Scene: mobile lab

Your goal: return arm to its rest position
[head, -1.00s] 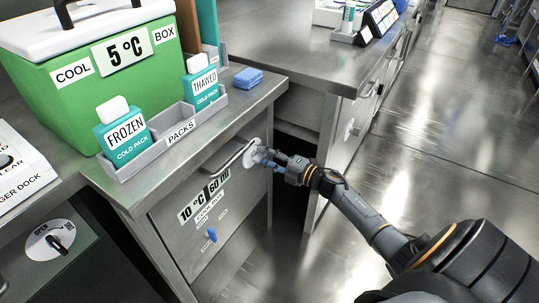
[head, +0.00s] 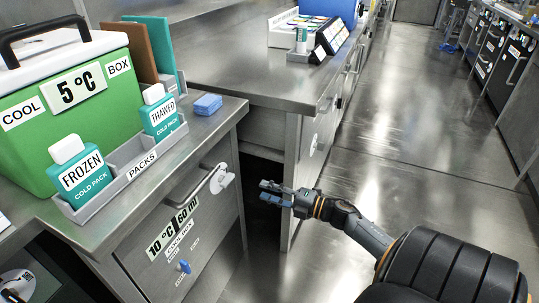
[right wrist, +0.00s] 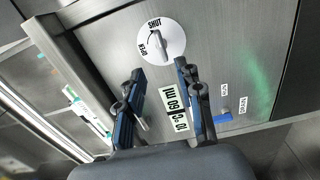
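My right gripper (head: 266,191) is in the head view, in the air to the right of the drawer unit's front. It is apart from the white round latch (head: 222,179) beside the drawer handle. In the right wrist view my right gripper (right wrist: 160,72) is open, with its two blue-padded fingers apart and nothing between them. Beyond the fingertips is the latch (right wrist: 161,42), marked SHUT and OPEN, on the metal front. My right arm (head: 355,225) reaches in from the lower right. My left gripper is in neither view.
The drawer front (head: 200,225) has a bar handle (head: 202,191) and a blue knob (head: 184,266). Above it stand a green cool box (head: 110,115) and two cold packs in a grey rack (head: 120,180). A second counter (head: 240,60) stands behind. The floor on the right (head: 430,150) is clear.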

